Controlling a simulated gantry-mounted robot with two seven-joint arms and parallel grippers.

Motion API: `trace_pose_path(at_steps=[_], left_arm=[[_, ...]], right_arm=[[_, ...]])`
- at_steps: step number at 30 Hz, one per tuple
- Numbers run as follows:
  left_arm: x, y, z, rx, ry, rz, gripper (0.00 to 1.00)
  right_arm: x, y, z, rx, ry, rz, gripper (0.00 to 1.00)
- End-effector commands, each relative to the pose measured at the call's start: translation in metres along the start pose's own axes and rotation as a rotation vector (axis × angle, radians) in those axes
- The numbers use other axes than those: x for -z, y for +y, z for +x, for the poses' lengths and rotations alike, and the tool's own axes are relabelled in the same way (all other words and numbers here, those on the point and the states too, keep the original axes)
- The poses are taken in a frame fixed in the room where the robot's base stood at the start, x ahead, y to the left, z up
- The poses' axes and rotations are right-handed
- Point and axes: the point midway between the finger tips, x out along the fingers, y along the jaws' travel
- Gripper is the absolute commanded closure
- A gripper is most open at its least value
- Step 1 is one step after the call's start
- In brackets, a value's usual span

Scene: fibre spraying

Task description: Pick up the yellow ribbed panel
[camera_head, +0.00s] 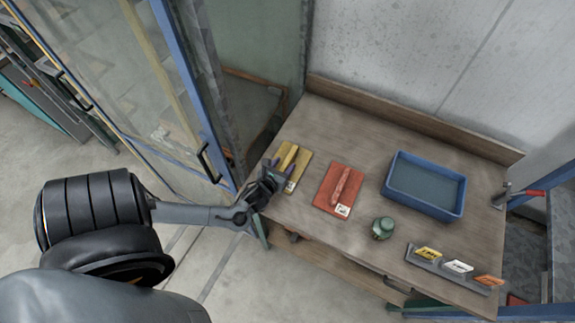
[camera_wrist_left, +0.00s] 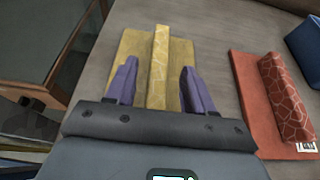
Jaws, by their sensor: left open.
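The yellow ribbed panel (camera_head: 291,164) lies flat at the left end of the wooden table, with a raised rib along its middle. In the left wrist view the panel (camera_wrist_left: 189,52) is ahead, and its rib (camera_wrist_left: 160,62) runs between my fingers. My left gripper (camera_head: 279,173) is over the near part of the panel; it also shows in the left wrist view (camera_wrist_left: 158,80). It is open, with one purple finger on each side of the rib and gaps between. I cannot tell how high the fingertips are above the panel. My right gripper is not in view.
A red ribbed panel (camera_head: 333,195) lies to the right, with a blue tray (camera_head: 459,199) beyond it. A green jar (camera_head: 382,228) and a rack of coloured samples (camera_head: 425,262) stand near the front edge. A glass door with a blue frame (camera_head: 190,95) is close at left.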

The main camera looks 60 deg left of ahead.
Motion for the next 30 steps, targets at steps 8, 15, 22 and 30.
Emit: trace_pose_path(at_steps=[8, 15, 22, 30], left_arm=[[0.0001, 0.0006, 0.0162, 0.0, 0.001, 0.001, 0.47], [0.0, 0.0004, 0.0159, 0.0, 0.001, 0.001, 0.59], [0.0, 0.0004, 0.0158, 0.001, 0.001, 0.001, 0.94], [-0.0001, 0.0003, 0.0157, 0.001, 0.001, 0.001, 1.0]], right_arm=[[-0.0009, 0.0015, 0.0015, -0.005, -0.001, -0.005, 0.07], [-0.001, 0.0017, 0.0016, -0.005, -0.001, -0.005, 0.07], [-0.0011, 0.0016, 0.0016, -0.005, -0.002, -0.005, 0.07], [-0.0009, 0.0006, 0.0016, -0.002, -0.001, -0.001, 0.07]])
